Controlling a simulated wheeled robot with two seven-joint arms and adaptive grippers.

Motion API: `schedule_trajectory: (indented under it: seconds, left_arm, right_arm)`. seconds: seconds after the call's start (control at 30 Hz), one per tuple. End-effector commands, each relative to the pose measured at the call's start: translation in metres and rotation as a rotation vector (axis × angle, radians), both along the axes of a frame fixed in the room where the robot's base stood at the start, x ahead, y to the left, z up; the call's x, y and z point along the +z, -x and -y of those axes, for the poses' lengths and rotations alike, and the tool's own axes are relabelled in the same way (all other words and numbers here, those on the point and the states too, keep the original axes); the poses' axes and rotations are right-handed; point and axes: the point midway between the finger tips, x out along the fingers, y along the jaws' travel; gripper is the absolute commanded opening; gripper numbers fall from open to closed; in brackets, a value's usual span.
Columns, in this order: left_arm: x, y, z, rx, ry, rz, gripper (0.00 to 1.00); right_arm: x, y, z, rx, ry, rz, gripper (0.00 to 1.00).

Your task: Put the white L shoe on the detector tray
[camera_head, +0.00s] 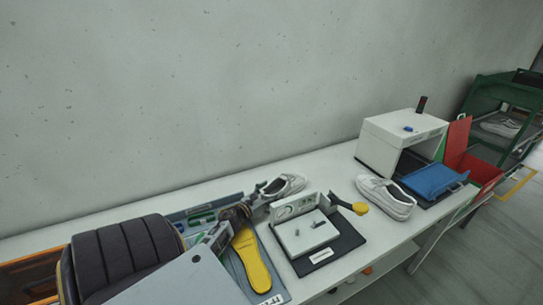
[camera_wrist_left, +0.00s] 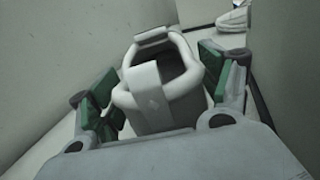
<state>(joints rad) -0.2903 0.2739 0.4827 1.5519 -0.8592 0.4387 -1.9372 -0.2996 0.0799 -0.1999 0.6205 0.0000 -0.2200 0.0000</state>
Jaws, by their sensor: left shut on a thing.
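A white shoe (camera_head: 286,184) is at my left gripper (camera_head: 262,194), above the table's back part. In the left wrist view the shoe (camera_wrist_left: 163,100) shows its opening and strap between the green finger pads of the left gripper (camera_wrist_left: 160,85), which is shut on it. A second white shoe (camera_head: 386,198) lies on the table to the right. I cannot read an L or R mark on either shoe. A blue tray (camera_head: 433,180) sits at the front of a white box-shaped detector (camera_head: 385,150). My right gripper is not in view.
A white fixture on a black base (camera_head: 325,262) stands mid-table, with a yellow-ended part (camera_head: 358,208) by it. A yellow insole (camera_head: 250,262) lies left of it. A red bin (camera_head: 482,172) and a green rack (camera_head: 480,100) stand at right. The wall runs behind the table.

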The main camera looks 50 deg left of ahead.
Motion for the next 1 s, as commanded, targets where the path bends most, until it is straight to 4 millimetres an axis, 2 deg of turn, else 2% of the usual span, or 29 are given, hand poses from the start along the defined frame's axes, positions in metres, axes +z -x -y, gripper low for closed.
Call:
schedule_trajectory:
  seconds: [0.17,0.2,0.37,1.0]
  left_arm:
    - [-0.0007,-0.0004,-0.0001,-0.001,-0.001,0.002,0.43]
    - [-0.0022,0.0000,-0.0001,0.000,-0.001,0.000,0.79]
    - [-0.0015,0.0000,-0.0001,0.000,-0.001,0.000,1.00]
    - [0.0000,0.0029,0.0002,0.000,-0.001,0.000,1.00]
  right_arm:
    - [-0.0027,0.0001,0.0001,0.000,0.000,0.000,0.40]
    - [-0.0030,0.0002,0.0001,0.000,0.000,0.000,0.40]
    - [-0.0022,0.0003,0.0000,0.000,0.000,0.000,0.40]
    - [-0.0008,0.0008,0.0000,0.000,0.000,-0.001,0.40]
